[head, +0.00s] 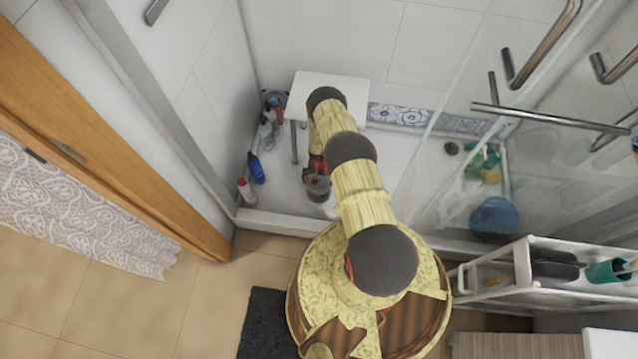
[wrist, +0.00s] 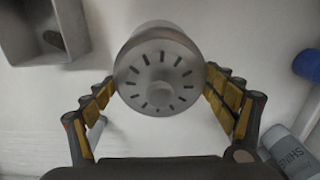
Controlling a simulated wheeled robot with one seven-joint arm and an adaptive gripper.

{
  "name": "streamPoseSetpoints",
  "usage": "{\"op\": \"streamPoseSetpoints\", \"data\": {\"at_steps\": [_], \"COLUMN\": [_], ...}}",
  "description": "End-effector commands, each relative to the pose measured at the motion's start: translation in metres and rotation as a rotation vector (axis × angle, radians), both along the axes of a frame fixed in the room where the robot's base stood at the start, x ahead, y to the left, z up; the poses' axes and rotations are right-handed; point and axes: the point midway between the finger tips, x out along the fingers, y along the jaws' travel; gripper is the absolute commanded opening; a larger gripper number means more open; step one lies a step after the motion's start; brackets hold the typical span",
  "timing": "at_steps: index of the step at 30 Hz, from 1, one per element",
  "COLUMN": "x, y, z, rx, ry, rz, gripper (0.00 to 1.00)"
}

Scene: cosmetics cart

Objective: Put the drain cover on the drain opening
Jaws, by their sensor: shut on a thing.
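The drain cover (wrist: 160,75) is a grey metal cylinder with a ring of slots and a small central knob on its face. My gripper (wrist: 160,92) is shut on it, with one yellow-padded finger on each side. In the head view my gripper (head: 316,172) holds the cover (head: 318,188) over the white shower floor, near its front edge. A dark round spot (head: 451,148) on the shower floor to the right may be the drain opening; I cannot tell for sure. The wrist view also has a dark oval (wrist: 53,39) at the upper left, unclear what it is.
A white stool (head: 330,88) stands at the back of the shower. Several bottles (head: 256,168) line the left side. Glass panels and metal bars (head: 545,115) are at the right, with a blue basin (head: 494,215) and a white cart (head: 500,290).

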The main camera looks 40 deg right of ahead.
Motion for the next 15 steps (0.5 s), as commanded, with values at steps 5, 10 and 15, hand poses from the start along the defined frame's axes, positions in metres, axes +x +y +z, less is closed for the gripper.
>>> {"op": "streamPoseSetpoints", "data": {"at_steps": [5, 10, 15], "x": [-0.002, -0.003, -0.003], "y": [-0.001, 0.000, 0.000], "z": [-0.011, -0.028, -0.047], "rx": [-0.001, 0.000, 0.000], "ry": [-0.001, 0.000, 0.000], "rz": [-0.006, -0.005, -0.005], "gripper": [0.52, 0.52, 0.52]}}
